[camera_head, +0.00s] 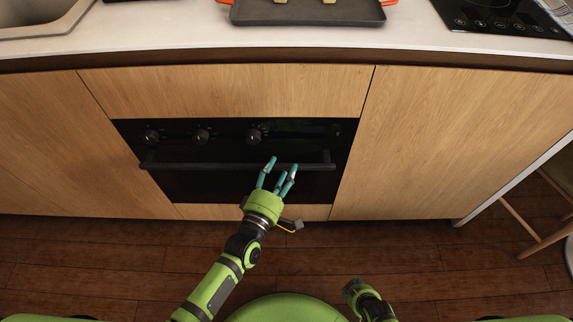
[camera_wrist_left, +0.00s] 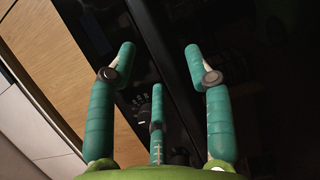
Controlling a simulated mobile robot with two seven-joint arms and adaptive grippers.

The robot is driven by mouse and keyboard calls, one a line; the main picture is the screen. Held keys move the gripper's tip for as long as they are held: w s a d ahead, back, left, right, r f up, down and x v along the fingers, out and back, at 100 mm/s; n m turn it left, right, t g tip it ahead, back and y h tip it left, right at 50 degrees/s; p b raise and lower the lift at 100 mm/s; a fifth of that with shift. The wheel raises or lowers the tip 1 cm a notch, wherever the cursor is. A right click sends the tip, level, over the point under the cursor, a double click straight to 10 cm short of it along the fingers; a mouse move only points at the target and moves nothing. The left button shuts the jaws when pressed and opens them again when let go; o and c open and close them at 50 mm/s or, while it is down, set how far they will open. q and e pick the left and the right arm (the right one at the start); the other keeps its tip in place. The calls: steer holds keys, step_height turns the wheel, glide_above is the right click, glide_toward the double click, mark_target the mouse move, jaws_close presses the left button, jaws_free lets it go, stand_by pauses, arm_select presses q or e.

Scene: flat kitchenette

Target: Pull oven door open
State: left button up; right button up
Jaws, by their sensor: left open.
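The black oven (camera_head: 180,184) is built into the wooden cabinets, and its door is closed. Its dark bar handle (camera_head: 215,166) runs across the upper door, below the row of knobs. My left gripper (camera_head: 282,167), with teal fingers, is open in front of the right half of the handle. Its fingertips overlap the bar in the head view; I cannot tell whether they touch it. In the left wrist view the fingers (camera_wrist_left: 159,58) are spread, with nothing held and the dark oven front beyond. My right gripper (camera_head: 354,288) is low near my base, its fingers unclear.
Wooden cabinet panels (camera_head: 440,140) flank the oven. Above is the white countertop (camera_head: 150,30) with a dark tray (camera_head: 305,12), a sink (camera_head: 40,15) and a cooktop (camera_head: 505,15). A wooden stool (camera_head: 535,240) stands at the right. The floor before the oven is clear.

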arm_select(q)
steer(key=shift+x, duration=1.25)
jaws_close()
steer(key=shift+f, duration=0.1)
